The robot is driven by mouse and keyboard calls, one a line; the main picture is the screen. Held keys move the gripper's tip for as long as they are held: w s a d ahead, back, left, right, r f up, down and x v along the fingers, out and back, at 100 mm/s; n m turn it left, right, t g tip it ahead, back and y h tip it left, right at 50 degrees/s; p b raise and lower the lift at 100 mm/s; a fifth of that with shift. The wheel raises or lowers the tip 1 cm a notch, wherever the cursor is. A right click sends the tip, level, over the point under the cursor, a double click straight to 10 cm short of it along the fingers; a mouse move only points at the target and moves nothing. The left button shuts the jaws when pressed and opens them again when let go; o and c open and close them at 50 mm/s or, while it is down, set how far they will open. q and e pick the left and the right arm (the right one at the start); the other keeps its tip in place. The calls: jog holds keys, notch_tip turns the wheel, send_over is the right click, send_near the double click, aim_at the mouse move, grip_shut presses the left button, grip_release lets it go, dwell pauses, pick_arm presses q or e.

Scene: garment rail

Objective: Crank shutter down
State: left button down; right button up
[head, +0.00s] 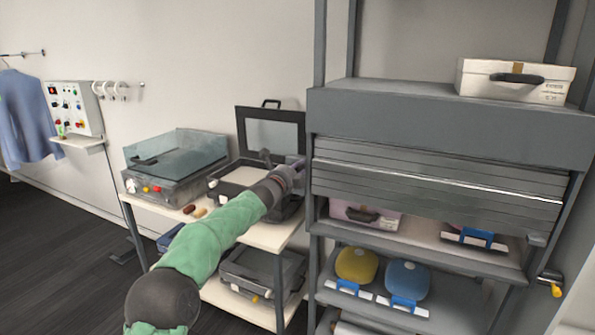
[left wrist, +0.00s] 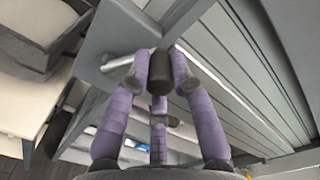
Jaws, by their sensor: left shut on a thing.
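The grey slatted shutter (head: 430,182) hangs partway down the shelf unit, with an open gap below its lower edge. Its slats also show in the left wrist view (left wrist: 232,85). My left gripper (head: 292,176) is at the unit's left side. In the left wrist view, its purple fingers (left wrist: 160,78) are closed around the black grip of the crank (left wrist: 158,82). A metal crank rod (left wrist: 118,63) runs left from the grip to a grey plate. In the head view the gripper hides the crank. My right gripper is not in view.
A white case (head: 515,80) sits on top of the shelf unit. A pink case (head: 364,216) shows under the shutter. Yellow (head: 356,265) and blue (head: 407,280) rounded items sit below. A side table (head: 268,236) with an open black case stands close under my left arm.

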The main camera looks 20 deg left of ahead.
pick_arm(q)
jog(key=c, duration=1.1)
grip_release()
jog(key=shift+o, duration=0.2)
jog(key=shift+s, duration=0.45)
jog(key=s, duration=1.1)
jog(key=shift+a, duration=0.15)
jog(key=shift+r, duration=0.1)
